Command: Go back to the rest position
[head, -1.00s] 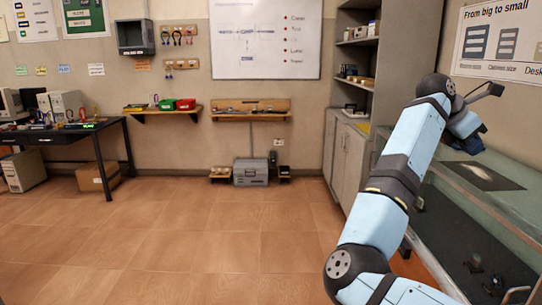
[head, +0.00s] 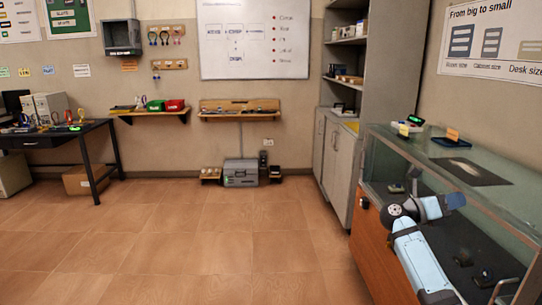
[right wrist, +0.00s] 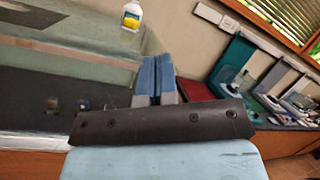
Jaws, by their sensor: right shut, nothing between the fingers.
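My right arm shows at the lower right of the head view, bent in front of the glass display case (head: 380,137). Its right gripper (head: 457,200) points to the right, at about the height of the case's inside. In the right wrist view the two blue-grey fingers (right wrist: 156,76) stand side by side, closed with nothing between them. My left gripper is not in view.
The case has a wooden front and small dark items inside. On its top are a green-screened device (head: 415,120), a dark blue tray (head: 451,143) and a dark mat (head: 468,171). A grey cabinet (head: 335,160) stands beyond. The tiled floor at centre and left is clear.

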